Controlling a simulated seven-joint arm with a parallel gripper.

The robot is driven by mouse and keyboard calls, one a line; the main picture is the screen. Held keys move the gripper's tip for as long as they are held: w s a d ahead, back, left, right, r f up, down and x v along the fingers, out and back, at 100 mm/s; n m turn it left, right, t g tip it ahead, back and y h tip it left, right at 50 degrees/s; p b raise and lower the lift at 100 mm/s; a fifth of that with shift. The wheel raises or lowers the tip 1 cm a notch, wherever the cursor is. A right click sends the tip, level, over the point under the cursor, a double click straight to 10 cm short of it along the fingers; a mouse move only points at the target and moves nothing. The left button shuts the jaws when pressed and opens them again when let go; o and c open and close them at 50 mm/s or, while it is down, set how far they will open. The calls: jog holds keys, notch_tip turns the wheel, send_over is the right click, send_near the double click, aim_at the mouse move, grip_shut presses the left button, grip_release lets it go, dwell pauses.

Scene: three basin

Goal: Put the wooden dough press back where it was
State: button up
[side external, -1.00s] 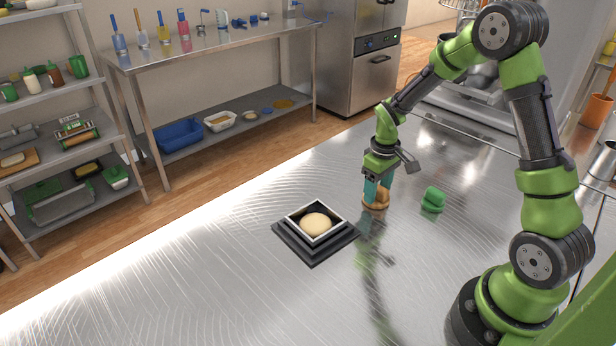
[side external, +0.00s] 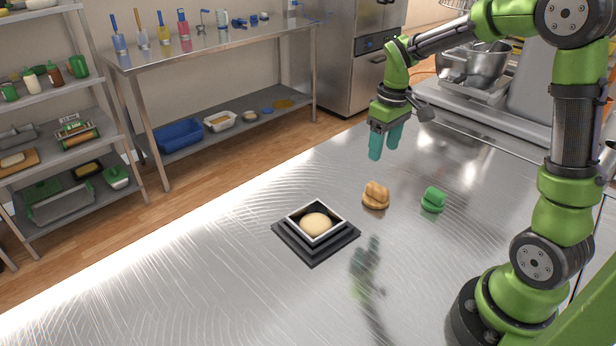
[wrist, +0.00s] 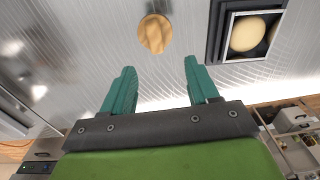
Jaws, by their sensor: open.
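The wooden dough press (side external: 376,195) stands on the metal table, between the black stepped basin and a green press. It also shows in the wrist view (wrist: 155,33) as a round wooden piece beyond my fingertips. My gripper (side external: 385,143) is open and empty, raised above the table and apart from the press. In the wrist view its two teal fingers (wrist: 158,80) are spread with nothing between them.
The black stepped basin (side external: 316,252) holds a pale dough ball (side external: 316,225); it also shows in the wrist view (wrist: 222,40). A green press (side external: 433,200) stands right of the wooden one. The table's front left is clear.

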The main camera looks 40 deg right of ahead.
jog(key=s+a+r+m+t+y, duration=0.1)
jog(key=s+a+r+m+t, duration=0.1)
jog(key=s+a, duration=0.4)
jog(key=s+a+r+m+t+y, duration=0.1)
jog(key=s+a+r+t, duration=0.3)
jog(key=s+a+r, duration=0.3)
jog(key=shift+s+a+r+m+t, duration=0.2)
jog(key=shift+a+m+t, duration=0.2)
jog(key=shift+a, duration=0.3)
jog(key=shift+w, duration=0.1)
